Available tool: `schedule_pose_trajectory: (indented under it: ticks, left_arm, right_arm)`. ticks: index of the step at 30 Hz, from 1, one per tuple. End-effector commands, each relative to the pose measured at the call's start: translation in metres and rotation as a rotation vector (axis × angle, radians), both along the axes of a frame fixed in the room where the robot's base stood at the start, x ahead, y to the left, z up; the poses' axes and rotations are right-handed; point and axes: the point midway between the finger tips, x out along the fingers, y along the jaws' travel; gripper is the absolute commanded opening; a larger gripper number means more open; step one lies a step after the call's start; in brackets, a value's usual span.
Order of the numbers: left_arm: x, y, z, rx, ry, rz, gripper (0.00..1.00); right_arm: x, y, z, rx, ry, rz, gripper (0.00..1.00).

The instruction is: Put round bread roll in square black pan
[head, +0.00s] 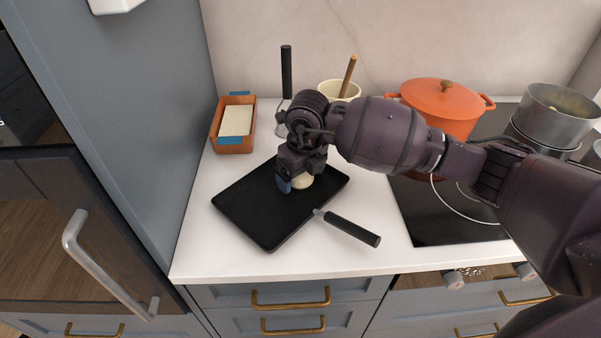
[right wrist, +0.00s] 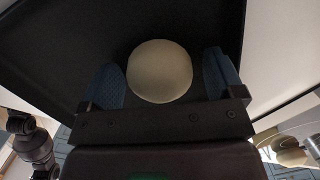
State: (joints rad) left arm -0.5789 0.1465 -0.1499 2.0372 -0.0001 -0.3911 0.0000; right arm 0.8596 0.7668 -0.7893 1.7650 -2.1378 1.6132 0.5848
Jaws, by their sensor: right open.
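The square black pan (head: 262,215) lies flat on the white counter, its handle (head: 352,232) pointing to the lower right. The pale round bread roll (head: 302,182) is in the pan near its far right part, partly hidden by my right gripper (head: 292,184). In the right wrist view the roll (right wrist: 160,71) sits between the two blue fingers of the gripper (right wrist: 165,85), with a gap on each side, over the dark pan floor (right wrist: 60,60). The right gripper is open. My left gripper does not show in the head view.
An orange-brown tray (head: 233,146) stands behind the pan at left. A cream crock (head: 338,90) with a wooden-handled utensil stands behind my arm. An orange lidded pot (head: 440,106) and a grey pot (head: 553,115) stand at the cooktop (head: 440,232) on the right. The counter's front left is clear.

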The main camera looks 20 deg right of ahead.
Motion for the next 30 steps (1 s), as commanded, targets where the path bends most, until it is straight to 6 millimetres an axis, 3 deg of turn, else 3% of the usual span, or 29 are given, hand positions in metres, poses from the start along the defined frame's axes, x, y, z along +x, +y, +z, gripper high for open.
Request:
schedule_pose_trajectory:
  ticks: [5,18,24,30]
  left_arm:
    - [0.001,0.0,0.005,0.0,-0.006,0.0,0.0]
    - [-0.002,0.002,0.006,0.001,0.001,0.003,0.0]
    - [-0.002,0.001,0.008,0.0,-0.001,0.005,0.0]
    - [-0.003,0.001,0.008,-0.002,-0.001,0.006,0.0]
  right_arm:
    - [-0.001,0.0,0.018,0.002,-0.005,0.001,0.87]
    - [-0.01,-0.004,0.099,0.001,-0.005,0.001,0.87]
    - [-0.013,-0.005,0.117,0.0,-0.002,0.0,0.87]
    - [-0.013,-0.005,0.122,0.0,-0.001,0.0,0.87]
